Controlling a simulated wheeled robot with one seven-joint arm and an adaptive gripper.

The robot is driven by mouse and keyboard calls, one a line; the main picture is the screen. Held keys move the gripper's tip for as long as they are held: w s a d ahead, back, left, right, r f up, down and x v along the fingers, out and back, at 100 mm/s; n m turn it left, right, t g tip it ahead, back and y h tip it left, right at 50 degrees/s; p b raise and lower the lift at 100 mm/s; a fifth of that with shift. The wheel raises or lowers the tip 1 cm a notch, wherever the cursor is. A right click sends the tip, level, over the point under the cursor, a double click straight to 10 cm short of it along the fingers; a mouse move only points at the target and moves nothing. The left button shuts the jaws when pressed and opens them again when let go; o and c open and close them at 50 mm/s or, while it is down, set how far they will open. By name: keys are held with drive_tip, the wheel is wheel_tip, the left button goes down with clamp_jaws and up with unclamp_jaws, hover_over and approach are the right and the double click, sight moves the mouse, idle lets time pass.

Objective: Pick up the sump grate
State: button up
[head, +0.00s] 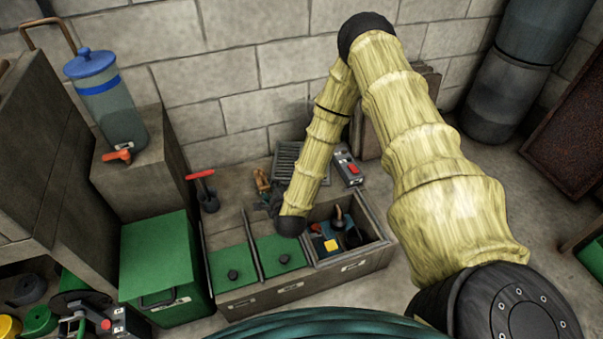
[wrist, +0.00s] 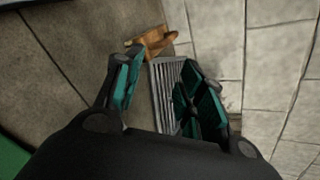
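The sump grate (head: 287,160) is a grey slatted panel near the block wall, behind the bench's green lids in the head view. My forearm covers part of it there. In the wrist view the grate (wrist: 163,98) shows its slats between the two teal-padded fingers of my gripper (wrist: 163,88). The gripper is open, with a gap between the fingers. The right finger hides part of the grate. I cannot tell whether either finger touches it. In the head view my gripper is mostly hidden by the arm.
An orange-brown item (wrist: 152,42) lies just beyond the grate's end. A grey box with a red switch (head: 348,168) is to the grate's right. A red-handled tool (head: 204,187) stands left. An open compartment (head: 372,232) holds several items. The block wall (head: 230,85) is close behind.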

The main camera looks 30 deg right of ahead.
drive_tip(key=w+d+f+m+h+b, duration=0.1)
drive_tip(key=d+m+b, duration=0.1)
drive_tip(key=w+d+f+m+t+h+b, duration=0.1)
drive_tip(key=w+d+m+b, duration=0.1)
drive_tip(key=d+b, duration=0.1)
drive_tip(key=w+d+f+m+t+h+b, duration=0.1)
drive_tip(key=w+d+m+b, duration=0.1)
drive_tip(key=m, duration=0.1)
drive_tip(key=shift+w+d+f, duration=0.2)
drive_tip(key=shift+f, duration=0.15)
drive_tip(key=w+d+m+h+b, duration=0.1)
drive_tip(key=d+m+b, duration=0.1)
drive_tip(key=d+m+h+b, duration=0.1)
drive_tip(key=d+m+b, duration=0.1)
drive_tip(key=d+m, duration=0.1)
drive_tip(key=w+d+f+m+h+b, duration=0.1)
drive_tip(key=d+m+h+b, duration=0.1)
drive_tip(key=shift+w+d+b, duration=0.3)
drive_tip(key=shift+w+d+r+m+h+b, duration=0.1)
drive_tip(key=shift+d+m+h+b, duration=0.3)
drive_tip(key=shift+d+m, duration=0.25)
drive_tip(key=b+x, duration=0.4)
drive_tip(key=x, duration=0.2)
drive_tip(key=shift+w+d+r+b, duration=0.1)
drive_tip(key=shift+w+d+b, duration=0.15)
drive_tip(key=shift+b, duration=0.15)
drive_tip(key=shift+w+d+r, duration=0.1)
drive_tip(key=shift+w+d, duration=0.15)
drive_tip(key=shift+w, duration=0.1)
drive_tip(key=shift+c, duration=0.3)
